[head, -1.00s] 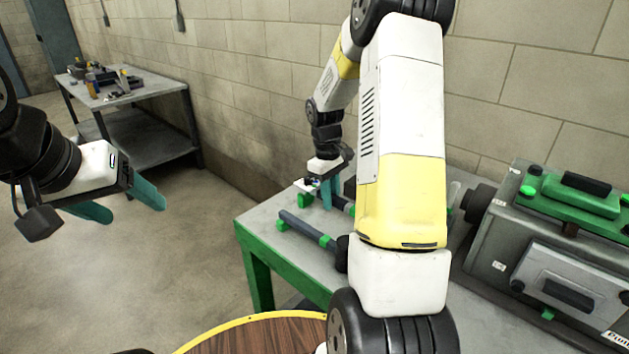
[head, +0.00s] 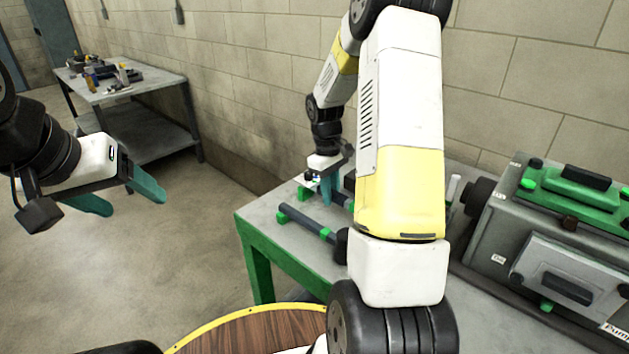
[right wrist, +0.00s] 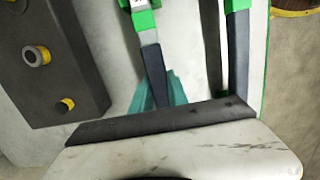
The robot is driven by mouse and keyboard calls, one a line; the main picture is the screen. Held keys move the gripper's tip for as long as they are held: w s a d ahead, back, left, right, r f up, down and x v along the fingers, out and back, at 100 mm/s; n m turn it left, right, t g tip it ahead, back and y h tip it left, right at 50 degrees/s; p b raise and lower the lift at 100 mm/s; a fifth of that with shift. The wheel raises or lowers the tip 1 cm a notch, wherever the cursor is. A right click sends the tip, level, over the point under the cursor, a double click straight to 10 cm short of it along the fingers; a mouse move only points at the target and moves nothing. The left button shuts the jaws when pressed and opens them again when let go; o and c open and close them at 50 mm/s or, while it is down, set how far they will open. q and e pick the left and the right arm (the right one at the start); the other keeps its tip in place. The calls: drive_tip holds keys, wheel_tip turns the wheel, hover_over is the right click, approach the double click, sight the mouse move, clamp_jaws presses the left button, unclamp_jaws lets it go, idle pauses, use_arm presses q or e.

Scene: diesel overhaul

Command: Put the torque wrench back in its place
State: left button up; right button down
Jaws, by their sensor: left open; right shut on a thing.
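My right gripper (head: 327,198) is low over the far left part of the green-framed bench. Its teal fingers are shut on a dark bar with green parts, which I take to be the torque wrench (right wrist: 152,68). In the right wrist view the bar runs up from between the fingers to a green piece with a white label. Much of it is hidden behind my right arm in the head view. I cannot tell whether it touches its supports. My left gripper (head: 128,198) is open and empty over the floor at the left, away from the bench.
A second dark bar (head: 303,220) with green blocks lies beside the held one. A dark box with knobs (right wrist: 45,75) is left in the wrist view. A grey-green engine block (head: 540,240) stands right. A round wooden top (head: 250,335) is in front; another table (head: 130,80) stands back left.

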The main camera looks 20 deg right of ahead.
drive_tip(key=shift+f, duration=0.75)
drive_tip(key=c, duration=1.2)
unclamp_jaws()
drive_tip(key=shift+f, duration=0.1)
drive_tip(key=r, duration=0.7)
drive_tip(key=shift+w+a+r, duration=0.25)
drive_tip(key=shift+w+r, duration=0.1)
drive_tip(key=shift+w, duration=0.05)
drive_tip(key=s+a+r+m+t+y, duration=0.1)
drive_tip(key=s+a+r+t, duration=0.1)
drive_tip(key=s+r, duration=0.3)
drive_tip(key=s+a+r+m+t+y, duration=0.1)
drive_tip(key=s+a+r+m+t, duration=0.1)
drive_tip(key=s+a+r, duration=0.3)
drive_tip(key=s+a+r+m+t, duration=0.2)
drive_tip(key=s+r, duration=0.5)
drive_tip(key=s, duration=0.4)
drive_tip(key=shift+s+a+t+y, duration=0.2)
drive_tip(key=shift+a+t+y, duration=0.3)
drive_tip(key=shift+a, duration=0.6)
